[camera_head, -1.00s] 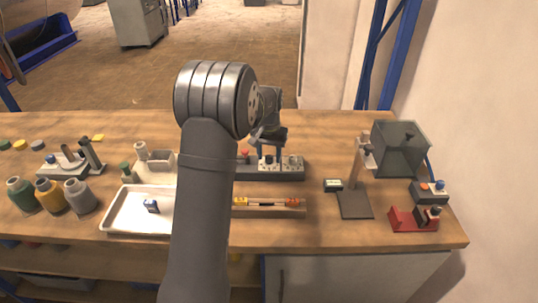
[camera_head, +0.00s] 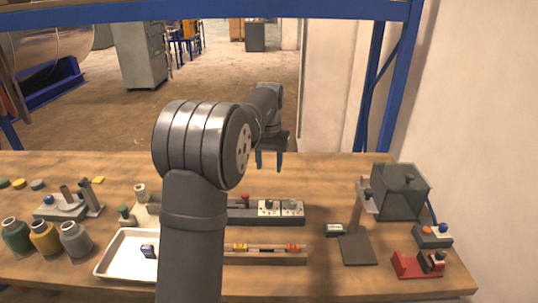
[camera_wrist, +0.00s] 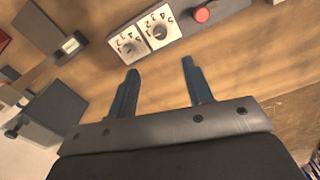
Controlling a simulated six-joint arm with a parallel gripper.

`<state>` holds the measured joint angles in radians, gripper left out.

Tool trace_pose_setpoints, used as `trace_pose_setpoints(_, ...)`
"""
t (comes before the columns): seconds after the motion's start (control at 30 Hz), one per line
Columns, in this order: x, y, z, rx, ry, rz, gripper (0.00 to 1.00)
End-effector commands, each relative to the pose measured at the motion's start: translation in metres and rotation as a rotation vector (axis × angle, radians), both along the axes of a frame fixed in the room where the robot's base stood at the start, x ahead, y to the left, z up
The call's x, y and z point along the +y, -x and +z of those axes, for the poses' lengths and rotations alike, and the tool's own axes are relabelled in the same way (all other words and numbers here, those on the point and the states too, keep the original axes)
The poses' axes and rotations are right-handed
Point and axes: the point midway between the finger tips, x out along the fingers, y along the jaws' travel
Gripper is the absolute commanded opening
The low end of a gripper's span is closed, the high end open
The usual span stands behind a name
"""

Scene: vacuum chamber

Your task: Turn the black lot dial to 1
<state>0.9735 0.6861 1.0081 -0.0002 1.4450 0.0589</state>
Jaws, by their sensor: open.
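A dark control panel (camera_head: 236,215) stands on the wooden table with a red button and two dials on white number plates. The black dial (camera_head: 268,205) is the middle control, beside the red button; a greyer dial (camera_head: 291,206) is at the right end. In the wrist view, the black dial (camera_wrist: 158,32) lies between the grey dial (camera_wrist: 128,47) and the red button. Its pointer setting is too small to read surely. My gripper (camera_head: 270,162) is open and empty, above and apart from the panel. Both fingers (camera_wrist: 161,70) show in the wrist view.
The red button (camera_head: 245,199) is just left of the black dial. A wooden rack (camera_head: 264,257) lies in front of the panel, and a white tray (camera_head: 117,262) is left of it. A stand (camera_head: 357,250) and a grey box (camera_head: 400,192) are to the right.

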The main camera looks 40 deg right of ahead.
Motion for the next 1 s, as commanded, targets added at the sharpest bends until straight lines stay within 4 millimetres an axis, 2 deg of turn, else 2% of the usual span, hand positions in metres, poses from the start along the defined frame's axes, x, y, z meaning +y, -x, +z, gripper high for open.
trace_pose_setpoints(0.1,0.000,0.000,0.018,-0.002,0.003,0.000,0.46)
trace_pose_setpoints(0.3,0.000,0.000,0.029,0.000,0.000,0.000,0.46)
trace_pose_setpoints(0.87,0.000,0.000,0.029,0.000,0.000,0.000,0.46)
trace_pose_setpoints(1.0,0.000,0.000,0.023,0.001,-0.002,0.000,0.46)
